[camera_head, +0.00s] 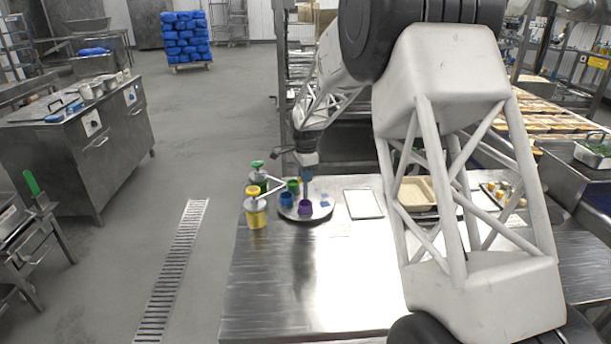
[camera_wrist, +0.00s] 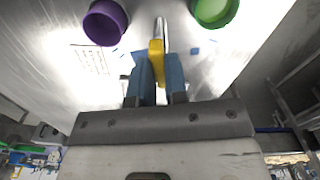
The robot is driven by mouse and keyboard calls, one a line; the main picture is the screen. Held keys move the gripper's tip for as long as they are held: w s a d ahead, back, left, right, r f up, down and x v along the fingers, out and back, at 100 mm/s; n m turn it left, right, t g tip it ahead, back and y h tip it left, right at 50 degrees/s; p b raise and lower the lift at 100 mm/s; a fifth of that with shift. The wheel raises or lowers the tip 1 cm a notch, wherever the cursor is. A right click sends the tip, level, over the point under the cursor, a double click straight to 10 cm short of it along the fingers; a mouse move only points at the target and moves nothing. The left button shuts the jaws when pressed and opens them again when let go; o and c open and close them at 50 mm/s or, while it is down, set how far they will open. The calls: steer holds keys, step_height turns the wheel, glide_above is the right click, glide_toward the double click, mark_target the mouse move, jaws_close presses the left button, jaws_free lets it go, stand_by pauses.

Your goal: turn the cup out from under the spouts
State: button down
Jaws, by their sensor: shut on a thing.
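A round grey turntable (camera_head: 327,212) stands on the steel table and carries a blue cup (camera_head: 287,200), a purple cup (camera_head: 305,208) and a green cup (camera_head: 293,185). A yellow pump dispenser (camera_head: 257,212) and a green-topped one (camera_head: 258,176) stand at its left; their spouts point toward the blue cup. My gripper (camera_head: 306,191) is low over the turntable, behind the purple cup. In the wrist view its blue fingers (camera_wrist: 157,72) are shut on a yellow piece (camera_wrist: 156,47) by a metal rod (camera_wrist: 160,28). The purple cup (camera_wrist: 105,22) and green cup (camera_wrist: 213,10) flank it, apart from the fingers.
A white rectangular sheet or tray (camera_head: 363,204) lies right of the turntable. A tan tray (camera_head: 416,194) is farther right, partly behind my arm. The front of the steel table (camera_head: 275,285) is bare. Small blue bits lie on the turntable.

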steer(key=shift+m, duration=1.6)
steer(key=c, duration=1.1)
jaws_free()
steer(key=shift+c, duration=0.2)
steer(key=shift+r, duration=0.15)
steer(key=shift+r, duration=3.8)
